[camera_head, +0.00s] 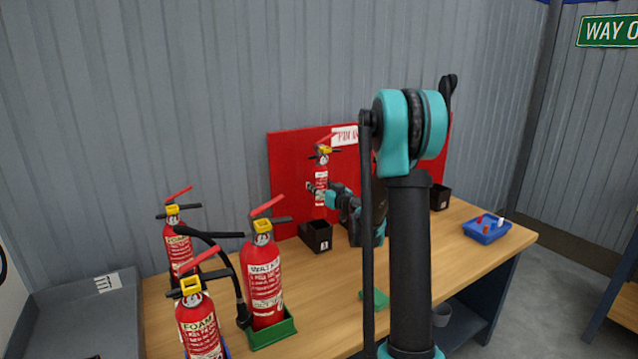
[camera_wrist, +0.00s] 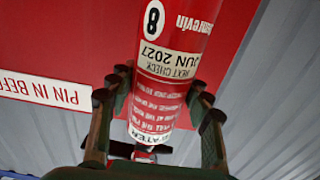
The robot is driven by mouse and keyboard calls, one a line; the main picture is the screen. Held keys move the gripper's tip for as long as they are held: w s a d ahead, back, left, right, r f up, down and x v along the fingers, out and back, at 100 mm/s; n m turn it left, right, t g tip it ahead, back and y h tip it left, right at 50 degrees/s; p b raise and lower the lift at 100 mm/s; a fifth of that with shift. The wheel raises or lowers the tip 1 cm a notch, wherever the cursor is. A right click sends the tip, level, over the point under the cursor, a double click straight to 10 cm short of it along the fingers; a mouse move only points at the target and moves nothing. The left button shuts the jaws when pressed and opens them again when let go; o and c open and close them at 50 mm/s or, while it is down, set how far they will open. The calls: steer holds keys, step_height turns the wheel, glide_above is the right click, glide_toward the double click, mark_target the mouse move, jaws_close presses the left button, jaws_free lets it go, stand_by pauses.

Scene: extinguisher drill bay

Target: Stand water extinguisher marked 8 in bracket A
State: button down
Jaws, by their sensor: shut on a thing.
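The red water extinguisher marked 8 (camera_head: 321,182) is upright in the head view, in front of the red board and off the table. My gripper (camera_head: 334,196) is shut on its body from the right. In the wrist view the same extinguisher (camera_wrist: 172,65) appears upside down, with the 8, a "JUN 2027" label and "WATER" lettering, between the fingers of my gripper (camera_wrist: 160,92). A black open box bracket (camera_head: 316,236) with a small white label stands on the table below the extinguisher in the picture. Its letter is too small to read.
A second black bracket (camera_head: 440,197) is farther right, partly behind my arm. A red extinguisher (camera_head: 265,285) stands in a green base at front left, beside foam extinguishers (camera_head: 180,245) (camera_head: 199,330). A blue tray (camera_head: 487,230) and a green block (camera_head: 375,299) are on the table (camera_head: 330,285).

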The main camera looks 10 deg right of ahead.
mark_target(323, 208)
steer(key=shift+f, duration=3.95)
stand_by(1.8)
stand_by(0.3)
steer(key=c, duration=0.6)
jaws_free()
steer(key=v, duration=0.6)
steer(key=shift+s+d, duration=0.15)
steer(key=shift+s, duration=0.05)
steer(key=shift+s+d, duration=0.15)
steer(key=shift+s, duration=0.35)
